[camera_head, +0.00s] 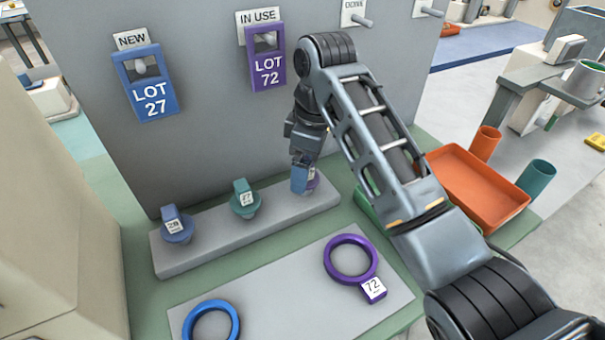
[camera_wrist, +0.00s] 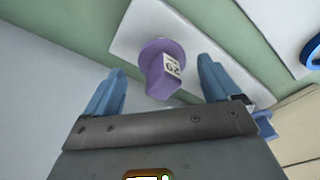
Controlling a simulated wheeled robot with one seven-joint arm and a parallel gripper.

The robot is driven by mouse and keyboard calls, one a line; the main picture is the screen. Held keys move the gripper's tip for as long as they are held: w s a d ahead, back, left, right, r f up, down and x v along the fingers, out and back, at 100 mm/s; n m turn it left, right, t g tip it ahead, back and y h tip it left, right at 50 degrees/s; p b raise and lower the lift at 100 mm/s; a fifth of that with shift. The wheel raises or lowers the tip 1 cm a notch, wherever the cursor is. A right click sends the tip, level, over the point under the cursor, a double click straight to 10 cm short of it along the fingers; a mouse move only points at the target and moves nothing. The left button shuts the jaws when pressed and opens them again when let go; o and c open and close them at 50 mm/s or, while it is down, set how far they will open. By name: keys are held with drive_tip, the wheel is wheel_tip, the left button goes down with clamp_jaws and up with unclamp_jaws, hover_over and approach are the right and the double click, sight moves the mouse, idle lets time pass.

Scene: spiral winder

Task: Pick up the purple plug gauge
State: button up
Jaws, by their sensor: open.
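The purple plug gauge (camera_wrist: 163,68) stands at the right end of the grey block in the head view, mostly hidden behind my gripper; only a bit of its purple flange (camera_head: 313,182) shows. In the wrist view it has a round flange, a block-shaped grip and a white label with dark digits. My gripper (camera_wrist: 160,88) is open, with one blue finger on each side of the plug gauge's grip. I see gaps between the fingers and the gauge. In the head view my gripper (camera_head: 303,180) points down over that end of the block.
A blue gauge (camera_head: 175,225) and a teal gauge (camera_head: 244,199) stand on the same grey block (camera_head: 205,248). A grey panel with hanging lot tags rises behind. A purple ring (camera_head: 350,278) and blue ring lie on a plate in front. An orange tray (camera_head: 475,185) is to the right.

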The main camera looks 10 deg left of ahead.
drive_tip(key=shift+s+a+f, duration=0.1)
drive_tip(key=shift+s+f, duration=0.05)
drive_tip(key=shift+f, duration=1.95)
drive_tip(key=c, duration=1.1)
drive_tip(key=shift+r, duration=0.1)
drive_tip(key=shift+c, duration=0.3)
